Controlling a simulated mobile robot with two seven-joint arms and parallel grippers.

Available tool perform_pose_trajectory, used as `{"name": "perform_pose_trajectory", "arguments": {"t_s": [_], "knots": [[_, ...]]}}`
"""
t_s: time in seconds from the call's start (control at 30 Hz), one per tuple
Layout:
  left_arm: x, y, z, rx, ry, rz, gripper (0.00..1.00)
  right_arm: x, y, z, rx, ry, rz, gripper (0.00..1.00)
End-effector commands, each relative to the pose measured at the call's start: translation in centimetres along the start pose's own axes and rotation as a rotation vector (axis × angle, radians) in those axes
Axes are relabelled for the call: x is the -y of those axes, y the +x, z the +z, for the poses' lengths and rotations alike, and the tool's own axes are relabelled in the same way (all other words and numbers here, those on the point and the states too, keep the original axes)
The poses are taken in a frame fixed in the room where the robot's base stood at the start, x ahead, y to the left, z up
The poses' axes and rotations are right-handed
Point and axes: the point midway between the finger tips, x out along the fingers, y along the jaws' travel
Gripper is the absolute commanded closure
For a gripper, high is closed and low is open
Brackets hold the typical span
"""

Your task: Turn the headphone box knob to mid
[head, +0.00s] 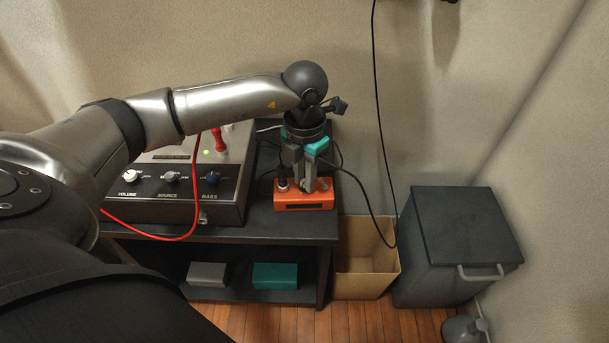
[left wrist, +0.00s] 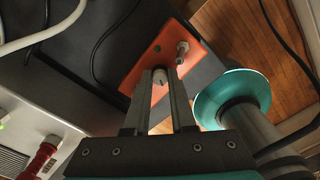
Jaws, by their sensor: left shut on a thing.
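The headphone box is a small orange box (head: 304,201) at the right end of the dark table in the head view. It also shows in the left wrist view (left wrist: 139,74). Its pale knob (left wrist: 159,77) sits between the fingers of my left gripper (left wrist: 160,88), which is shut on it. In the head view my left gripper (head: 307,185) points down onto the box and hides the knob. A metal plug (left wrist: 183,48) stands up from the box beside the knob. The knob's pointer is too small to read.
A grey console (head: 225,193) with several knobs and a red lever (head: 219,140) stands left of the box. A red cable (head: 188,220) loops over its front. A teal-rimmed round thing (left wrist: 205,106) is close beside my fingers. An open carton (head: 367,284) and grey bin (head: 455,240) stand right.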

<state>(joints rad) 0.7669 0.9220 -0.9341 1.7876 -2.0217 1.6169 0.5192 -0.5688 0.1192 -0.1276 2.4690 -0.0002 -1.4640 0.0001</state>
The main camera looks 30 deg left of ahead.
Motion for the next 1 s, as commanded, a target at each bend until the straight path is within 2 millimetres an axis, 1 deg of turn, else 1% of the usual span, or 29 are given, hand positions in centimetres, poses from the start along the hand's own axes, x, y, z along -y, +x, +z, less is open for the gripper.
{"name": "perform_pose_trajectory", "arguments": {"t_s": [0.27,0.47,0.67,1.0], "knots": [[0.0,0.0,0.0,0.000,0.015,0.000,1.00,0.0,0.0,0.0,0.001,0.000,0.000,1.00],[0.0,-0.1,0.0,0.001,0.088,0.000,1.00,0.0,0.3,0.2,0.010,0.000,-0.001,1.00],[0.0,-0.1,0.0,0.001,0.235,0.000,1.00,0.0,0.6,0.4,0.017,-0.001,-0.001,1.00],[-0.1,-0.1,0.0,0.001,0.555,0.001,1.00,0.0,1.5,0.3,0.023,-0.002,0.000,1.00]]}}
